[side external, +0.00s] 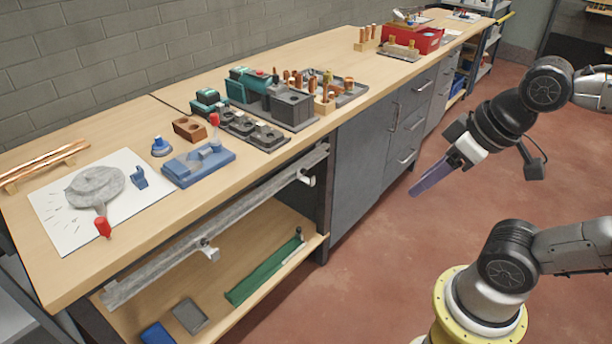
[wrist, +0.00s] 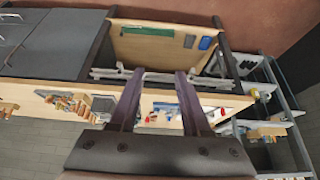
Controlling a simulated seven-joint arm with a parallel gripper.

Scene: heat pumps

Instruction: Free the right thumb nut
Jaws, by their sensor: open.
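No part is clearly recognisable as the right thumb nut. A long grey rail (side external: 255,205) runs along the bench front, with a pale bracket (side external: 209,252) towards its left and another bracket (side external: 306,178) near its right end; any nuts there are too small to make out. My gripper (side external: 416,190) hangs in free air to the right of the bench, well apart from the rail, its purple fingers pointing down-left. In the wrist view my gripper (wrist: 160,74) shows two spread fingers with nothing between them; the rail crosses behind their tips.
The bench top (side external: 325,145) carries a blue fixture (side external: 198,165), a teal and grey machine (side external: 270,98), a white sheet (side external: 75,225) and a red bin (side external: 415,39). A lower shelf (side external: 235,265) holds a green strip (side external: 264,272). The floor before the bench is clear.

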